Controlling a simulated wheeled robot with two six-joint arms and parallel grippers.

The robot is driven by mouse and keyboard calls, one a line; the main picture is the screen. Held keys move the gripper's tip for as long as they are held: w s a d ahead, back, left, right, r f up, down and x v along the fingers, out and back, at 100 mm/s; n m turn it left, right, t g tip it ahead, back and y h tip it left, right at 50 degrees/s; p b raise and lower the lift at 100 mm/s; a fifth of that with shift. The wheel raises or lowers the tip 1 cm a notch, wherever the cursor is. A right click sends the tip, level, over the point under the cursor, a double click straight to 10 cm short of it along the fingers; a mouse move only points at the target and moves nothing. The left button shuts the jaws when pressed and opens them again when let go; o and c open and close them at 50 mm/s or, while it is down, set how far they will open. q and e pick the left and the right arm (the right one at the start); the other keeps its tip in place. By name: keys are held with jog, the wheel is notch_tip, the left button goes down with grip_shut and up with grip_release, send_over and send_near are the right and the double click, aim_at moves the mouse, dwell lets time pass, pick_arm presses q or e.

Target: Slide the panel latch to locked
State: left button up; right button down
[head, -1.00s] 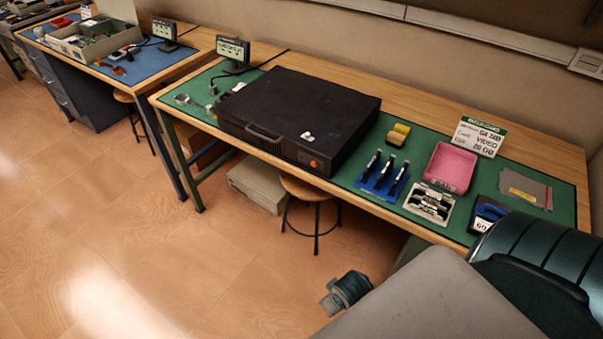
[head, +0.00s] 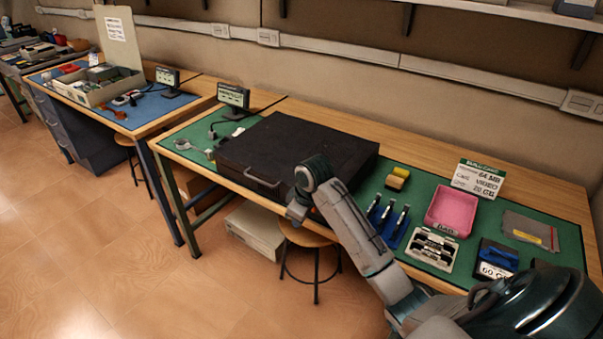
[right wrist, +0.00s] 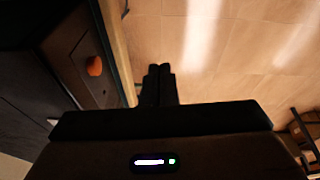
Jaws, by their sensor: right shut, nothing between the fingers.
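A large black case (head: 270,150) with a front handle (head: 262,183) lies on the green-matted workbench. My right arm reaches across its front right corner, hiding that part in the head view. My right gripper (head: 296,212) is shut and empty, pointing down in front of the case's front edge. In the right wrist view, its closed fingers (right wrist: 159,72) are over the floor, apart from the case. An orange round knob (right wrist: 94,66) on the case front shows left of the fingers. I cannot make out the panel latch in either current view. My left gripper is not in view.
Right of the case are a yellow sponge (head: 397,178), a blue tool holder (head: 388,220), a pink tray (head: 452,211) and a sign (head: 478,178). A stool (head: 303,235) stands under the bench. The floor in front is clear.

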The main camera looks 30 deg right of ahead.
jog(key=n+y, duration=0.1)
send_near(285, 178)
jog(key=p+x, duration=0.2)
jog(key=x, duration=0.4)
jog(key=shift+w+f, duration=0.1)
jog(key=shift+f, duration=0.1)
jog(key=s+d+p, duration=0.1)
jog(key=s+d, duration=0.1)
jog(key=s, duration=0.1)
jog(key=shift+d+r+p, duration=0.2)
jog(key=shift+p, duration=0.2)
jog(key=shift+s+d, duration=0.1)
jog(key=shift+s, duration=0.1)
jog(key=shift+s+d+r+p, duration=0.1)
jog(key=shift+s+d+p, duration=0.1)
jog(key=shift+s+p, duration=0.35)
jog(key=shift+s+d+p, duration=0.25)
jog(key=shift+s+p, duration=0.15)
jog(key=shift+p, duration=0.25)
jog(key=shift+s+d, duration=0.1)
jog(key=shift+s, duration=0.2)
jog(key=shift+f, duration=0.25)
